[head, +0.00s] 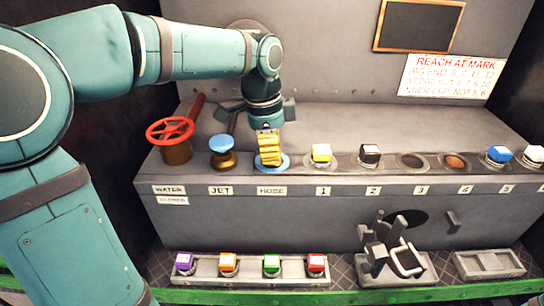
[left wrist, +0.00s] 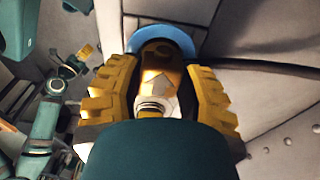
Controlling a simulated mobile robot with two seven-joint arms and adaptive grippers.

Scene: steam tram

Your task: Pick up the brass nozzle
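The brass nozzle (left wrist: 160,82) shows in the left wrist view between the two yellow ridged fingers of my left gripper (left wrist: 162,75). A blue ring lies beyond it. In the head view my left gripper (head: 270,152) points down at the place labelled HOSE, its fingers just over a blue ring (head: 283,164), and hides most of the nozzle. The fingers flank the nozzle closely; whether they press on it cannot be told. A teal arm, apparently my right, shows small at the left of the left wrist view; its gripper is too small to read.
A red valve wheel (head: 171,131) and a blue-topped jet knob (head: 222,143) stand left of the gripper. Numbered sockets with coloured caps run right. Below are a rack (head: 249,280) with several coloured-top pieces, a grey clamp-like fixture (head: 397,267) and an empty tray (head: 490,264).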

